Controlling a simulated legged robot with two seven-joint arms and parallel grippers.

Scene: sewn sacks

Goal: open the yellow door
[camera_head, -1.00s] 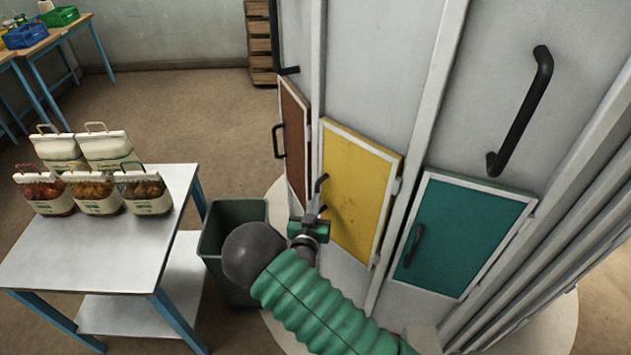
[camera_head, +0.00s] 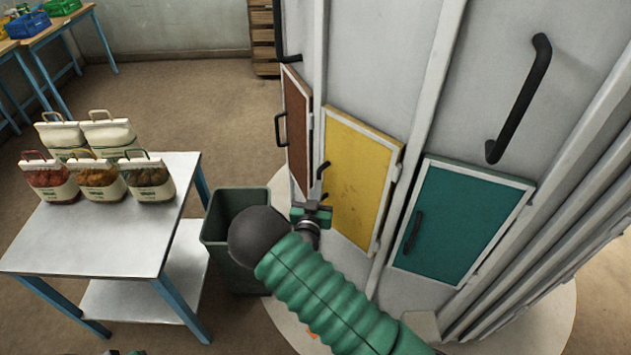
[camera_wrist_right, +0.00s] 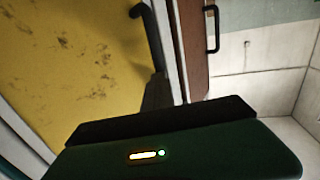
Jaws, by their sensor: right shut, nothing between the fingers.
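The yellow door (camera_head: 358,180) is a panel in a white frame, low on the grey cabinet, and looks closed. Its dark handle (camera_head: 322,171) is at the door's left edge; in the wrist view the handle (camera_wrist_right: 153,40) is at the top. My right gripper (camera_head: 316,203) is just below the handle, in front of the door's left side. It is shut and empty, apart from the handle. In the wrist view the dark gripper body fills the bottom and hides the lower part of the door.
A brown door (camera_head: 297,132) is left of the yellow one, a teal door (camera_head: 465,222) right. A long black handle (camera_head: 520,95) juts out above the teal door. A grey-green bin (camera_head: 213,240) stands beneath my arm. A table (camera_head: 100,240) with several sacks (camera_head: 100,180) is left.

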